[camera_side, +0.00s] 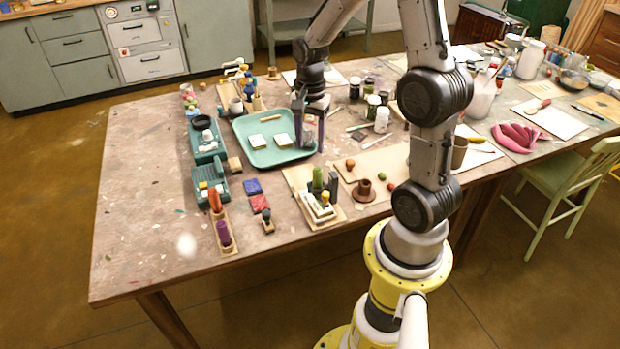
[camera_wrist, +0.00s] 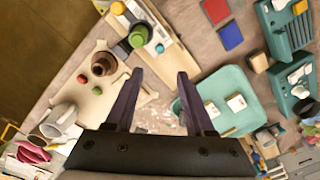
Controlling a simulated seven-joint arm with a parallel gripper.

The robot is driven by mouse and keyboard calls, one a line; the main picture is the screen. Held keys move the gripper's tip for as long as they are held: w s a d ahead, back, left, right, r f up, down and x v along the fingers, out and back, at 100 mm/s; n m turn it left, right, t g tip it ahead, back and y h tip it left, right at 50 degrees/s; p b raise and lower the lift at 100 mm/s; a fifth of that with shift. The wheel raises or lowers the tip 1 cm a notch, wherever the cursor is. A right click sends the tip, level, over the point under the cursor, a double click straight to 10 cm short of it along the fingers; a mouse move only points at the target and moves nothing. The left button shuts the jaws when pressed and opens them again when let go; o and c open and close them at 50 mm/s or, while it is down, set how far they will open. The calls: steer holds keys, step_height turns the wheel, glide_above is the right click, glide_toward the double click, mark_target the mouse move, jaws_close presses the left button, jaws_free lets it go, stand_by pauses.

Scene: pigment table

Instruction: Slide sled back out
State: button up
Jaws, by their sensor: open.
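Two teal devices stand at the left of the table. The far one (camera_side: 206,150) has a black ring and a white piece on it. The near one (camera_side: 207,186) carries small white and yellow pieces. In the wrist view they show at the right edge, one above (camera_wrist: 284,30) and one below (camera_wrist: 298,88). I cannot make out which part is the sled. My gripper (camera_side: 311,128) points down by the right side of the teal tray (camera_side: 262,156), away from both devices. Its dark purple fingers (camera_wrist: 160,74) are apart with nothing between them.
The tray holds two pale blocks (camera_side: 282,140) and a small stick. A board (camera_side: 318,221) with green cylinders and a stamp-like block lies in front. Blue (camera_side: 253,186) and red (camera_side: 259,203) squares lie near the devices. Jars (camera_side: 381,120) stand right of my gripper.

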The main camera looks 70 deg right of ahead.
step_height(320, 180, down, 13)
steer(key=shift+a+r, duration=0.1)
steer(key=shift+r, duration=0.1)
stand_by(0.3)
jaws_close()
steer(key=shift+r, duration=0.1)
stand_by(1.2)
